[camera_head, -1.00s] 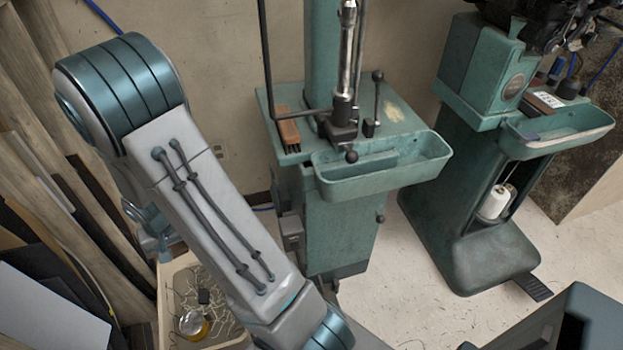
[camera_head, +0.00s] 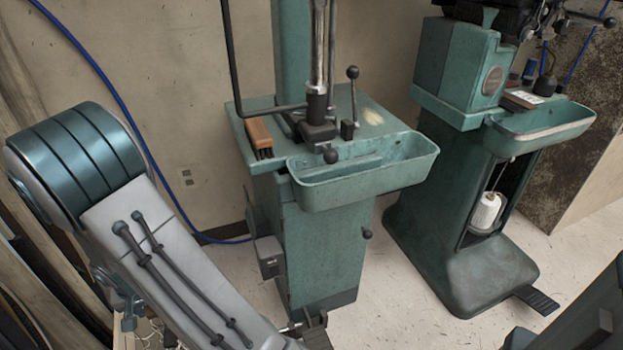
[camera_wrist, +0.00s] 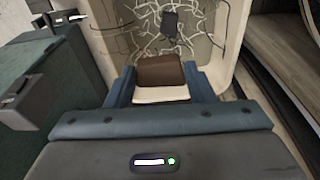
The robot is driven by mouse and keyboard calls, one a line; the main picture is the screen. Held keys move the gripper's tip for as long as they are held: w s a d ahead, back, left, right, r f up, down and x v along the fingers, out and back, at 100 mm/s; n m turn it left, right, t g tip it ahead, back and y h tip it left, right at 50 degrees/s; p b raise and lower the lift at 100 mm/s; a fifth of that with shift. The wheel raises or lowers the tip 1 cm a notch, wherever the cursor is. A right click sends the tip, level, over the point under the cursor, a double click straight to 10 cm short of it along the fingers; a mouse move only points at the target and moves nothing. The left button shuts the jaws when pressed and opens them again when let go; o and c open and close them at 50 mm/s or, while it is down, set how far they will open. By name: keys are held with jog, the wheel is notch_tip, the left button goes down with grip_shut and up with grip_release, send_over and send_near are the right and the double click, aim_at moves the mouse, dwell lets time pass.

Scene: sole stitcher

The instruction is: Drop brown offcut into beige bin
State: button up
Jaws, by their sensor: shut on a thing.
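The brown offcut (camera_wrist: 160,71) is a small dark brown block held between the two blue fingers of my gripper (camera_wrist: 160,82) in the wrist view. A pale strip shows along its near side. The beige bin (camera_wrist: 228,62) lies beyond and below the fingers, with pale thread scraps and a small dark piece inside. The offcut overlaps the bin's interior in the picture; its height above the scraps is hard to tell. In the head view, my arm covers the lower left, and only a sliver of the scraps shows at the bottom edge.
A green machine stand (camera_head: 325,245) with a tray (camera_head: 365,172) and a brown brush (camera_head: 259,136) stands in the middle. Another green machine (camera_head: 455,235) is to the right. Boards (camera_wrist: 285,50) lean beside the bin. Pale floor shows between the stands.

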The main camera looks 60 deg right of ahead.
notch_tip(320, 180, down, 5)
jog(key=b, duration=0.3)
jog(key=shift+f+b, duration=0.2)
jog(key=shift+b, duration=0.1)
jog(key=o, duration=1)
jog(key=shift+o, duration=0.2)
notch_tip(320, 180, up, 14)
jog(key=s+a+p, duration=0.1)
jog(key=p, duration=0.4)
jog(key=shift+s+f, duration=0.15)
jog(key=shift+s, duration=0.2)
